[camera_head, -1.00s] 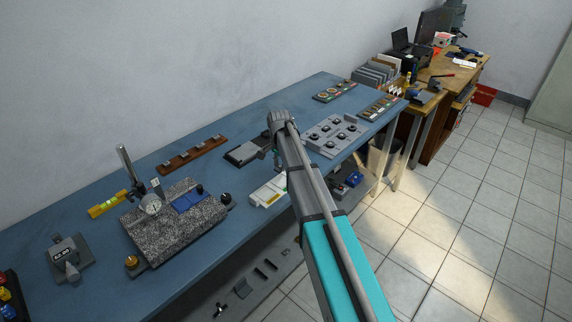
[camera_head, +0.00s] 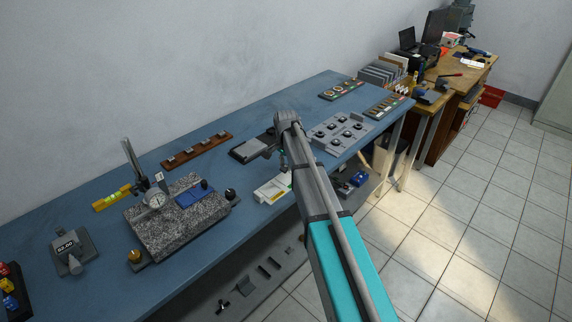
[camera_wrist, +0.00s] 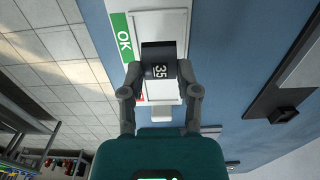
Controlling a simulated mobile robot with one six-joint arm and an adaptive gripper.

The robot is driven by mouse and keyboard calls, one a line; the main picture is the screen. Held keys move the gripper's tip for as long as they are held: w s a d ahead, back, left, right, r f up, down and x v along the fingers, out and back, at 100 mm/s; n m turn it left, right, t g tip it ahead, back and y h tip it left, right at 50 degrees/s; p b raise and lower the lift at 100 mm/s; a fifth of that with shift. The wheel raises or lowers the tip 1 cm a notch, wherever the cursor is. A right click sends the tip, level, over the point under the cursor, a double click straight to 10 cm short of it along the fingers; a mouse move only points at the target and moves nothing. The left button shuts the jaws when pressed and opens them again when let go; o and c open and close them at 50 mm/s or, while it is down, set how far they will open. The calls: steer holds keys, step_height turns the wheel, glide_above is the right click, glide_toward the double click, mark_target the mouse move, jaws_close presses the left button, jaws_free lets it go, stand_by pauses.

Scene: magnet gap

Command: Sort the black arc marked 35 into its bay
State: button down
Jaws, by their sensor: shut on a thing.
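The black arc (camera_wrist: 158,52) marked 35 is between the fingertips of my gripper (camera_wrist: 160,75) in the wrist view, with its white number facing the camera. My gripper is shut on it. Behind the arc is a white tray (camera_wrist: 172,24) with a green OK label (camera_wrist: 122,38) and a part of a red label by its edge. The arc covers the middle of the tray, and I cannot tell whether it touches it. In the head view the white tray (camera_head: 268,192) lies at the bench's front edge, and my arm hides most of the gripper.
A grey block with black knobs (camera_head: 338,134) stands right of my arm. A dark flat device (camera_head: 248,150) lies behind the tray. A granite plate with a dial gauge (camera_head: 178,232) is to the left, and a brown rack (camera_head: 197,151) is at the back. Blue bench shows between them.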

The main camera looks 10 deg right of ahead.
steer(key=shift+f+b, duration=1.85)
steer(key=shift+f, duration=0.2)
steer(key=shift+f, duration=0.2)
steer(key=shift+c, duration=1.3)
jaws_free()
steer(key=shift+c, duration=0.2)
steer(key=c, duration=0.5)
steer(key=shift+o, duration=0.2)
steer(key=shift+r+p, duration=2.1)
steer(key=shift+r, duration=0.2)
